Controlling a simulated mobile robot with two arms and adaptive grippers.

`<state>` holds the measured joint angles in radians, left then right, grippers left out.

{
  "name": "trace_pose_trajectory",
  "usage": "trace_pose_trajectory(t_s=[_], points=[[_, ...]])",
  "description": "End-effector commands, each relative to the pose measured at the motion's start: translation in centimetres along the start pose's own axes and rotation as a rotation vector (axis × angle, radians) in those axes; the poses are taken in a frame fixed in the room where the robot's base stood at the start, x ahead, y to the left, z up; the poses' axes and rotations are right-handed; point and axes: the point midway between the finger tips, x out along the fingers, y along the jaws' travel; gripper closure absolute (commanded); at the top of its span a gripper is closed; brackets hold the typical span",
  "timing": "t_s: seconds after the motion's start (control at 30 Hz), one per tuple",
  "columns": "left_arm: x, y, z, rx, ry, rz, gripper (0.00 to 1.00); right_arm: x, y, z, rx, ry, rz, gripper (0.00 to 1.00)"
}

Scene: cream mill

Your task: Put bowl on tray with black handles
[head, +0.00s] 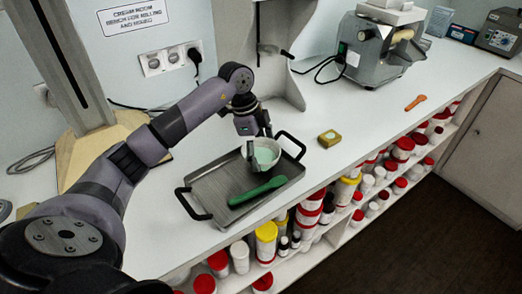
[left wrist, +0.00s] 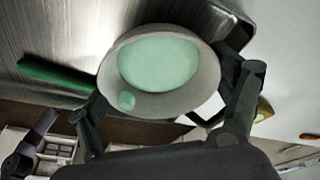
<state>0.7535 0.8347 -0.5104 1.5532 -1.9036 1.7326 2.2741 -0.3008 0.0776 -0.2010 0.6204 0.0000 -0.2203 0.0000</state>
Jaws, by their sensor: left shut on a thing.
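The bowl (head: 266,153) is grey-white with pale green contents. In the head view it is at the right part of the metal tray with black handles (head: 212,189). My left gripper (head: 254,146) comes down from above and is shut on the bowl's rim. In the left wrist view the bowl (left wrist: 160,70) sits between the fingers of the gripper (left wrist: 165,115), with the tray (left wrist: 60,35) behind it. I cannot tell whether the bowl's base touches the tray.
A green spatula (head: 257,190) lies on the tray in front of the bowl. A yellow block (head: 329,138) and an orange tool (head: 415,102) lie to the right. A grey machine (head: 376,52) stands at the back. Shelves of jars (head: 266,242) are below the counter edge.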

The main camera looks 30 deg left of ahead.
Motion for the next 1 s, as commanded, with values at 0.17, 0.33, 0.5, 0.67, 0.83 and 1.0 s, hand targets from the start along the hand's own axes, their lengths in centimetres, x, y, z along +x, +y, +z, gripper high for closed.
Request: trace_pose_trajectory(t_s=[0.17,0.33,0.5,0.67,0.83,1.0], points=[[0.19,-0.07,0.05,0.000,0.001,-0.003,0.48,-0.03,-0.25,-0.02,0.001,0.000,-0.003,0.62],[0.41,-0.05,0.13,0.000,0.001,-0.002,0.48,0.05,-0.22,-0.01,0.000,0.000,-0.003,0.62],[0.48,-0.04,0.16,0.000,0.000,-0.002,0.06,0.04,-0.12,0.02,0.000,-0.001,-0.001,0.62],[0.46,-0.04,0.16,0.000,0.000,-0.002,0.00,0.03,0.07,0.05,0.000,-0.001,0.001,0.62],[0.45,-0.04,0.15,0.000,0.000,-0.002,0.00,0.03,0.30,0.08,-0.001,-0.001,0.003,0.62],[-0.08,-0.10,0.05,0.000,0.001,-0.004,0.00,0.00,0.40,0.08,-0.001,-0.001,0.005,0.62]])
